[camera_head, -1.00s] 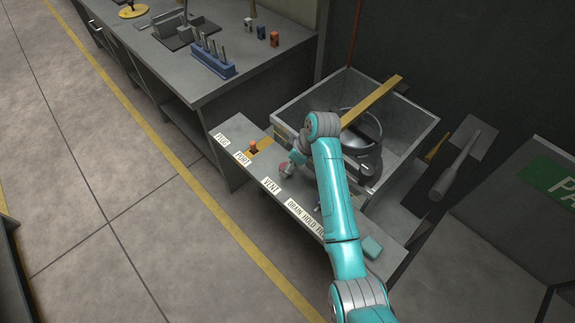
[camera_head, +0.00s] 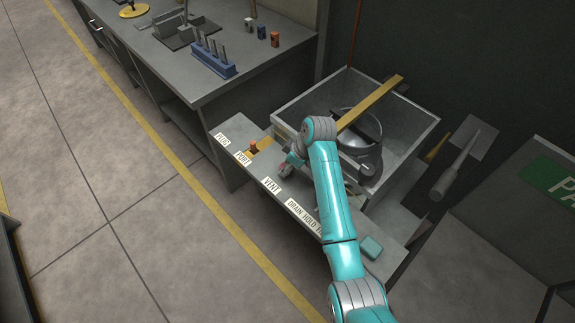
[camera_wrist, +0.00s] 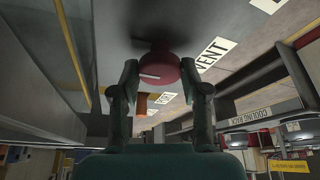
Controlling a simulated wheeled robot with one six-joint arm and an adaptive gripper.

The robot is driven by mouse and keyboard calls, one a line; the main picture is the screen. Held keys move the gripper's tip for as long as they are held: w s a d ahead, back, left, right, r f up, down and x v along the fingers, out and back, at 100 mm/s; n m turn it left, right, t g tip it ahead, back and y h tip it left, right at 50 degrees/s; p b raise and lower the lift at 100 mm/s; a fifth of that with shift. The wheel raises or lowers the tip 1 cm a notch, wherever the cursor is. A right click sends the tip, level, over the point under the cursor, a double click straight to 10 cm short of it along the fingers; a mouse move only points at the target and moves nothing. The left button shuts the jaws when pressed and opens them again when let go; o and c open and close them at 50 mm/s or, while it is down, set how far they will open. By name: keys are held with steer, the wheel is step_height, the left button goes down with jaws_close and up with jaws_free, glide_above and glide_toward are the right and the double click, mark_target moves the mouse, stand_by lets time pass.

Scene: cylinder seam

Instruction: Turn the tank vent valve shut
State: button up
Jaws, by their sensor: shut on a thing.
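The vent valve is a round red knob (camera_wrist: 160,66) with a white mark on its rim, seen in the wrist view. It sits beside the VENT label (camera_wrist: 213,52). My gripper (camera_wrist: 158,78) has one finger on each side of the knob and is shut on it. In the head view my gripper (camera_head: 286,168) is at the shelf behind the VENT label (camera_head: 271,187), with only a little red showing there. The tank (camera_head: 408,118) is a grey open box behind the shelf, with a round metal vessel (camera_head: 362,160) in it. My arm hides part of the tank front.
An orange fitting (camera_head: 253,148) stands by the PORT label (camera_head: 243,158), left of my gripper. A yellow bar (camera_head: 372,101) lies across the tank. A teal block (camera_head: 371,247) is at the shelf's right end. The floor in front is clear.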

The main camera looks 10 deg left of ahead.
steer(key=shift+m, duration=0.3)
steer(key=m+t+h, duration=0.1)
steer(key=m, duration=0.2)
steer(key=shift+s+m+t, duration=0.1)
steer(key=shift+m+t, duration=0.2)
steer(key=m+t+h, duration=0.1)
steer(key=m, duration=0.3)
steer(key=shift+a+m, duration=0.15)
steer(key=shift+m, duration=0.15)
steer(key=m+h, duration=0.1)
steer(key=m, duration=0.3)
steer(key=shift+s+a+t+h, duration=0.1)
steer(key=shift+t+h, duration=0.3)
steer(key=shift+m+h, duration=0.9)
steer(key=shift+m, duration=1.6)
steer(key=o, duration=1.1)
